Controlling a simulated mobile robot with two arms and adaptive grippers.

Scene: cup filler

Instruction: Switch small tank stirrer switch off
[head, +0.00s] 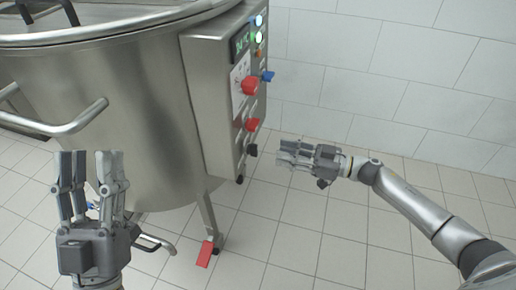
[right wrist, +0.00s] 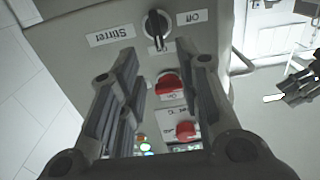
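The stirrer switch is a black rotary knob (right wrist: 157,24) on the grey control box (right wrist: 75,15), beside labels reading "Stirrer" and "Off". Its handle lies roughly vertical in the right wrist view; a partly covered label sits just below it. In the head view the black knob (head: 252,150) is lowest on the box. My right gripper (head: 281,153) is just right of it, apart from it. In the right wrist view its fingers (right wrist: 156,52) are spread and empty, with the knob beyond the tips. My left gripper (head: 88,157) is open and empty in front of the tank.
The steel tank (head: 120,110) fills the left, with a bar handle (head: 70,125) sticking out. Red knobs (head: 250,85) (head: 252,125) and a blue knob (head: 267,76) project above the switch. A red pedal (head: 205,254) is low down. Tiled floor (head: 310,235) is free at right.

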